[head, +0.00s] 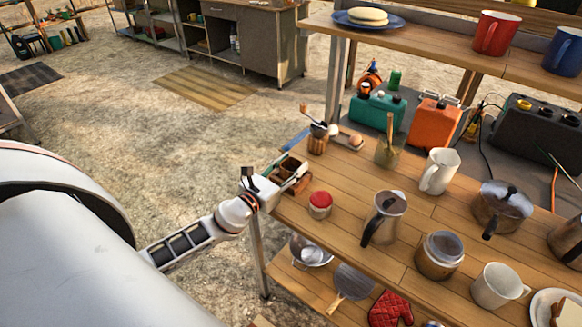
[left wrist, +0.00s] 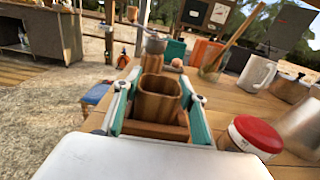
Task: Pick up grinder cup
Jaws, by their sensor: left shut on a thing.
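The grinder cup is a small, open-topped brown wooden cup (left wrist: 159,98), seen between the fingers of my left gripper in the left wrist view. In the head view the cup (head: 291,167) is partly hidden by the gripper at the table's left edge. My left gripper (head: 293,176) is shut on it, with a teal-lined finger on each side in the left wrist view (left wrist: 160,112). I cannot tell whether the cup's base touches the table. The wooden grinder body with a metal top and crank (head: 318,141) stands just beyond it. My right gripper is not in view.
A red-lidded jar (head: 320,204) stands close to the right of the gripper. A moka pot (head: 386,219), white mugs (head: 440,171) and a utensil pot (head: 387,154) stand farther along the wooden table (head: 343,238). Open ground lies left of the table.

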